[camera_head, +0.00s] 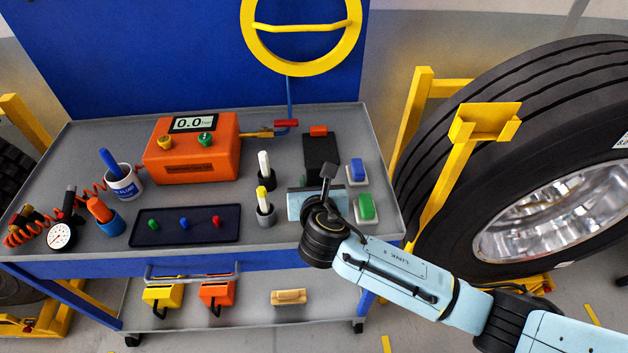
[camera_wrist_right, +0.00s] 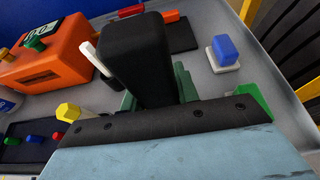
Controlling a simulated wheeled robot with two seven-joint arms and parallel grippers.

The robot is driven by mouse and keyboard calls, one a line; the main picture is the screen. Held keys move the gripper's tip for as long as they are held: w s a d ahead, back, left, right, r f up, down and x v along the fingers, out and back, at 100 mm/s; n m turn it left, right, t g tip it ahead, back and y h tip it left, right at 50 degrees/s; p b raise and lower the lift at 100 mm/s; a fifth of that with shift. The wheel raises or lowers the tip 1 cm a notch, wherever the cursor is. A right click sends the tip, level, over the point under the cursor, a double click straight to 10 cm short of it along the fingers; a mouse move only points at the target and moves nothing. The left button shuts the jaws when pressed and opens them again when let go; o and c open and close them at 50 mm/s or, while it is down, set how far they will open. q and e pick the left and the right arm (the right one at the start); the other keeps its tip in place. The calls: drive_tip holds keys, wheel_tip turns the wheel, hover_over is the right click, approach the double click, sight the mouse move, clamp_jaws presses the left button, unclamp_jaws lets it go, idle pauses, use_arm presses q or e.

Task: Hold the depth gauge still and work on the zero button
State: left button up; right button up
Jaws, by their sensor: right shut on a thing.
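My right gripper (camera_head: 313,187) is low over the right part of the cart top, its fingers pointing to the back. In the right wrist view a black finger (camera_wrist_right: 150,60) fills the middle. Dark green parts (camera_wrist_right: 184,82) show at the finger's sides, and a little green (camera_head: 303,181) shows at the gripper in the head view. The gripper is shut on this mostly hidden thing. It may be the depth gauge, but I cannot tell for sure. No zero button can be made out. My left gripper is not in view.
A black pad (camera_head: 321,153) with a red piece lies behind the gripper. Blue (camera_head: 357,171) and green (camera_head: 366,208) blocks stand right. Two upright markers (camera_head: 264,164) and a dark tray (camera_head: 185,226) are left. An orange 0.0 display box (camera_head: 192,152) stands further back. A large tyre (camera_head: 440,130) is beside the cart.

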use_arm(q)
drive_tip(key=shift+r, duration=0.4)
drive_tip(key=shift+p, duration=0.3)
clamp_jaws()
idle(1.7)
